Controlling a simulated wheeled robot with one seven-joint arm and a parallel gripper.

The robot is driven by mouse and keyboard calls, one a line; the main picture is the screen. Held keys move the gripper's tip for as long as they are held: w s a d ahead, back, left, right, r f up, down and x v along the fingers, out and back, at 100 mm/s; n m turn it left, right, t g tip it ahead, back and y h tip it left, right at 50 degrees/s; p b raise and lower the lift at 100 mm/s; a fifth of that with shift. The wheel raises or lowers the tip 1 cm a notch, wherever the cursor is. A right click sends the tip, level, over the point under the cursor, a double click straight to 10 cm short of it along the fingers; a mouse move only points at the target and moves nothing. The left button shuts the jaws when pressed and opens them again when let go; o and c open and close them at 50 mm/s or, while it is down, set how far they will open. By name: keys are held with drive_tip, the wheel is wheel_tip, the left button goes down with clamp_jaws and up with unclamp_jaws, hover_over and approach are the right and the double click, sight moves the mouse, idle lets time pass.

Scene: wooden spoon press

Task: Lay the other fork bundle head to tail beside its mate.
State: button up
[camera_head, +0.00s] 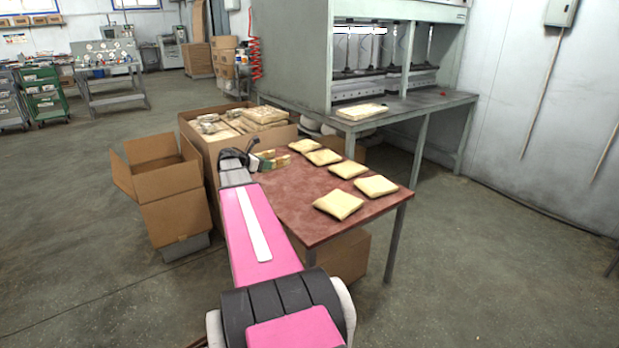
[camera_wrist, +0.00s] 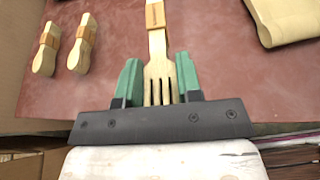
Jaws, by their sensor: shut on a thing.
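My gripper (camera_wrist: 158,76) has its green fingers shut on a pale wooden fork bundle (camera_wrist: 156,42), one finger on each side near the tines. The tines point back to the palm, and a brown band wraps the bundle near the top of the wrist view. Whether it touches the table is unclear. In the head view my gripper (camera_head: 264,162) is over the reddish table's left edge.
Several cream cloth-like packs (camera_head: 339,204) lie across the reddish table (camera_head: 290,205). A large carton of packs (camera_head: 215,150) stands behind it, and an open empty carton (camera_head: 172,210) stands left. The grey press (camera_head: 400,60) is at the back. Bare tabletop lies between the bundles and packs.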

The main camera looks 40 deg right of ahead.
drive_tip(key=s+d+g, duration=0.1)
drive_tip(key=d, duration=0.5)
hover_over(303, 185)
drive_tip(key=shift+m, duration=0.4)
wheel_tip(303, 185, down, 7)
drive_tip(key=shift+a+f, duration=0.1)
drive_tip(key=shift+f, duration=2)
drive_tip(key=shift+f, duration=0.1)
drive_tip(key=o, duration=0.9)
drive_tip(key=shift+o, duration=0.2)
